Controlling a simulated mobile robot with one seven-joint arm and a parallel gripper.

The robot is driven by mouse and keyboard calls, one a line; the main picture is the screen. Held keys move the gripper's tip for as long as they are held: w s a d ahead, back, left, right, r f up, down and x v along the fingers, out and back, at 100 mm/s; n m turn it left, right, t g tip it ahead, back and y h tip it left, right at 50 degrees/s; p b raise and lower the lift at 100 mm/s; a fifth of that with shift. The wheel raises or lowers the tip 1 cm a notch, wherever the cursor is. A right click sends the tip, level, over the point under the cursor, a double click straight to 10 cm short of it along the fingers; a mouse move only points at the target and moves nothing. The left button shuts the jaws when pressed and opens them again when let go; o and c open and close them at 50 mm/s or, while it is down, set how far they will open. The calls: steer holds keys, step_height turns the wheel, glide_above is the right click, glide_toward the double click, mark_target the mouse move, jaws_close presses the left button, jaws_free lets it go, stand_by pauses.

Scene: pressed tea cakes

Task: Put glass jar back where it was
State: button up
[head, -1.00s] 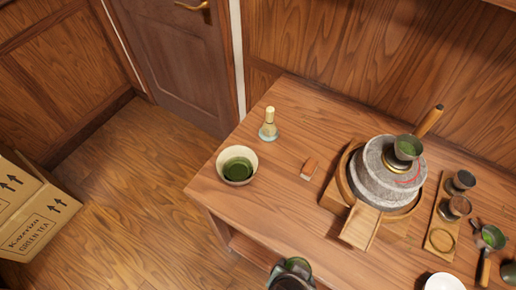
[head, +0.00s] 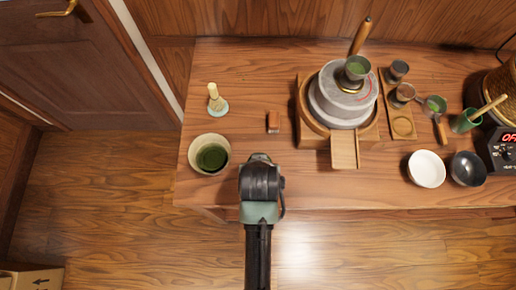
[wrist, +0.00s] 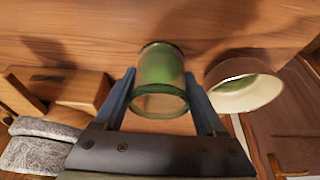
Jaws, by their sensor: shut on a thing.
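A small clear glass jar (wrist: 160,78) with green contents is between the two fingers of my gripper (wrist: 159,90) in the wrist view. The fingers touch it on both sides and its round rim faces the camera. In the head view my gripper (head: 259,160) is at the table's front edge, just right of the tea bowl. The jar is hidden there beneath my wrist.
A bowl of green tea (head: 211,157) sits close left of my gripper and also shows in the wrist view (wrist: 245,85). A whisk on a stand (head: 216,100), a small brown block (head: 273,122) and a stone mill (head: 341,100) stand behind. White (head: 426,169) and black (head: 467,169) bowls are right.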

steer(key=shift+f, duration=2.05)
steer(key=shift+f, duration=0.1)
steer(key=o, duration=1.6)
steer(key=shift+c, duration=0.2)
